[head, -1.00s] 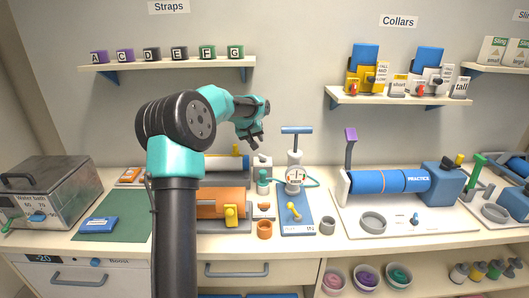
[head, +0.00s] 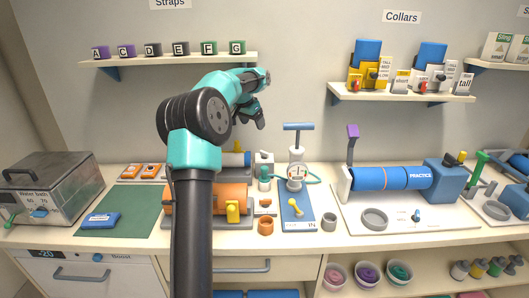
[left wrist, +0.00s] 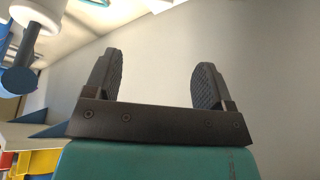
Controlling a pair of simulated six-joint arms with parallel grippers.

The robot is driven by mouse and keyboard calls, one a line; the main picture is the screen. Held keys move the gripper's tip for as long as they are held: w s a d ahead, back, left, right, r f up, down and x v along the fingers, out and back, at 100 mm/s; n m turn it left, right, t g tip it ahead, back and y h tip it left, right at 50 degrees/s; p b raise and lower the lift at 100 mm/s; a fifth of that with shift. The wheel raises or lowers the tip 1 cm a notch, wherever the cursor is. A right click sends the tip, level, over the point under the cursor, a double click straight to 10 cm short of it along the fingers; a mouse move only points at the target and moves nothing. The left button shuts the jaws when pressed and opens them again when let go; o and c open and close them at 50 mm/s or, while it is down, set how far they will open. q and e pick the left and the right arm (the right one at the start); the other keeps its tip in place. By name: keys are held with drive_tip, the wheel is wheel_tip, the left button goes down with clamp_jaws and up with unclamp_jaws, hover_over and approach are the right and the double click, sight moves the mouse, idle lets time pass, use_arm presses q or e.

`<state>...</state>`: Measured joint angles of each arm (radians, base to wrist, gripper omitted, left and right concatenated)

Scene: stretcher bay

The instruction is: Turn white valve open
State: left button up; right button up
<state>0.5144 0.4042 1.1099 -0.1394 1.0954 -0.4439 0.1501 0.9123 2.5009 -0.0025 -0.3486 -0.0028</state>
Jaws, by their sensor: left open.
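A pump with a white body (head: 296,172) and a round gauge stands on a blue base (head: 291,217) in the middle of the bench. A yellow lever (head: 296,207) sits on that base, and a teal hose runs from the pump. A small white fitting (head: 264,157) stands left of the pump. I cannot tell which part is the white valve. My left gripper (head: 260,121) is in the air above and left of the pump, near the wall, touching nothing. In the left wrist view its two fingers (left wrist: 158,68) are apart with nothing between them.
Orange cylinder (head: 209,198) lies left of the pump, partly behind my left arm. A grey ring cup (head: 329,220) and blue practice cylinder (head: 392,178) are at right. The strap shelf (head: 170,60) and collar shelf (head: 402,94) hang above. The green mat (head: 135,222) has free room.

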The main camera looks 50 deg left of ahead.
sight(263, 151)
use_arm(q)
drive_tip(key=x, duration=1.7)
drive_tip(key=shift+w+f, duration=0.1)
drive_tip(key=shift+c, duration=0.2)
drive_tip(key=c, duration=0.9)
drive_tip(key=shift+a+m+h, duration=0.1)
drive_tip(key=shift+m+h, duration=0.45)
drive_tip(key=shift+m, duration=0.85)
drive_tip(key=shift+m+h, duration=0.55)
drive_tip(key=shift+m, duration=0.85)
drive_tip(key=o, duration=0.9)
drive_tip(key=shift+o, duration=0.2)
